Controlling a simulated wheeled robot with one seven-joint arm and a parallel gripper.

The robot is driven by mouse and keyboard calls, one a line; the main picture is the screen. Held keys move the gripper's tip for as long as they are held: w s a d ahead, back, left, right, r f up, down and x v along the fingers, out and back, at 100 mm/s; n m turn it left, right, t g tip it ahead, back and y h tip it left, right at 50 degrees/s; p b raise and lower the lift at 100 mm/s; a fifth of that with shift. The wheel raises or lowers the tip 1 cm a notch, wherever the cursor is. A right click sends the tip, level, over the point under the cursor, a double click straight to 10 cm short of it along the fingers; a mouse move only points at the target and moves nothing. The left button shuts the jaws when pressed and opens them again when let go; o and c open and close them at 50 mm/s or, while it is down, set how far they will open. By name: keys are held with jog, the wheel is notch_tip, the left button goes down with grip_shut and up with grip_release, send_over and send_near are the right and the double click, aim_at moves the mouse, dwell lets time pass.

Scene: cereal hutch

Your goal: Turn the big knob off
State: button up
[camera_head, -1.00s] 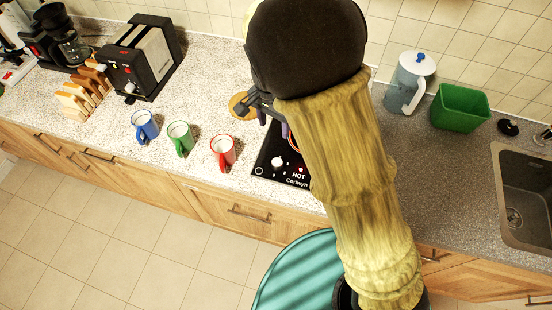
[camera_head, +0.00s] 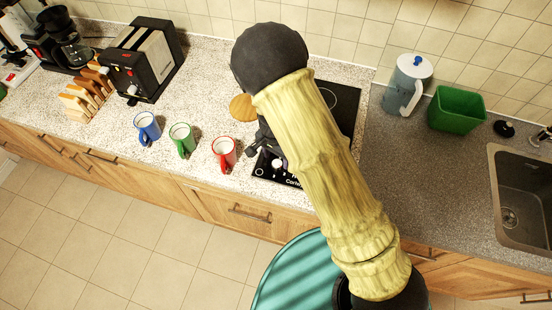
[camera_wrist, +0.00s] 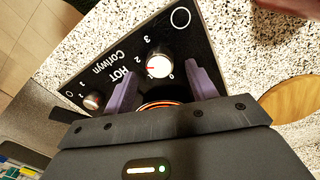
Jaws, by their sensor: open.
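In the wrist view the big knob (camera_wrist: 158,65) is white and round, with the numbers 0 to 3 around it, on the black hob panel (camera_wrist: 205,45) marked HOT. A smaller white knob (camera_wrist: 92,102) sits on the same panel. My gripper (camera_wrist: 163,72) is open, and its two purple fingers appear on either side of the big knob in the picture. I cannot tell whether they are around it or above it. A ring glows orange behind the knob, partly hidden by my gripper. In the head view a white knob (camera_head: 277,164) shows; my arm covers much of the hob.
A red mug (camera_head: 225,153), a green mug (camera_head: 182,139) and a blue mug (camera_head: 147,127) stand left of the hob. A round wooden piece (camera_head: 242,107) lies behind my gripper. A toaster (camera_head: 140,60) is farther left. A jug (camera_head: 408,82) and green bin (camera_head: 456,108) stand right.

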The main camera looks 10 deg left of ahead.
aim_at(277, 166)
jog(key=shift+f, duration=1.3)
jog(key=c, duration=1)
